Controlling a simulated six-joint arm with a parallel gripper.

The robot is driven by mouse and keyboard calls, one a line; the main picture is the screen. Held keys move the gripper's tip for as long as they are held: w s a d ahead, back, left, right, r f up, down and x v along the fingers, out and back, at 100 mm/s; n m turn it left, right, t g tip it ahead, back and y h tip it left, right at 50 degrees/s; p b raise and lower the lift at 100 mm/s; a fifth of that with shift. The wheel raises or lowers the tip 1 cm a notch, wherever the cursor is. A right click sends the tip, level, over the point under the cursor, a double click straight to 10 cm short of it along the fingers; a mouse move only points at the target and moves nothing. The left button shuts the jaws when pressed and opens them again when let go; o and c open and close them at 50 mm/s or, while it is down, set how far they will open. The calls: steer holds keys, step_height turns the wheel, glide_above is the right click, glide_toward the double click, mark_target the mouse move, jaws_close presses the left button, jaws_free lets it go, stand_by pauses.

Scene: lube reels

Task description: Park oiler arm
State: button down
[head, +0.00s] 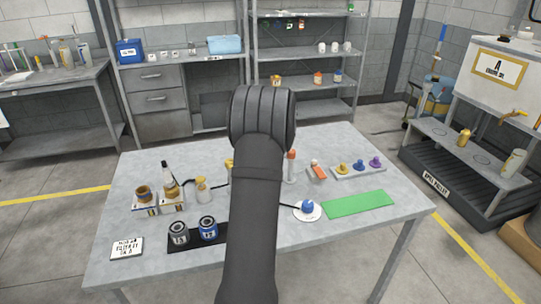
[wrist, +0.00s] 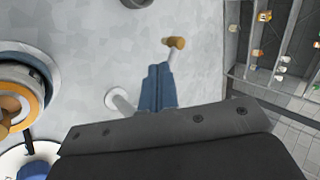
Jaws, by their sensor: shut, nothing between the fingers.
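My gripper (wrist: 157,70) is shut and empty, its blue fingertips together above the table. In the wrist view the fingers overlap a pale rod or post on a round white base (wrist: 112,96). A brown knob (wrist: 175,43) on a pale stem shows just past the fingertips; I cannot tell whether this is the oiler arm or whether the fingers touch it. In the head view my own arm hides the gripper and the table's middle. A yellow-brown piece (head: 229,164) peeks out left of my arm. An orange-topped post (head: 291,165) stands to its right.
A white dish with a blue knob (head: 307,206) sits by a green mat (head: 358,204). A tray (head: 345,173) of coloured knobs lies behind. Two cans (head: 208,228), bottles (head: 170,182) and a label card (head: 126,247) are left. A ringed part (wrist: 30,75) is near the gripper.

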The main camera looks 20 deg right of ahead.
steer(key=shift+w+d, duration=0.25)
steer(key=shift+w, duration=0.15)
stand_by(0.5)
steer(key=s+a+r, duration=0.6)
steer(key=a+r, duration=0.2)
steer(key=shift+a+r, duration=0.2)
steer(key=shift+a, duration=0.15)
steer(key=w+d+f, duration=0.6)
steer(key=d+f, duration=0.2)
steer(key=shift+d+f, duration=0.15)
steer(key=shift+d, duration=0.15)
stand_by(0.4)
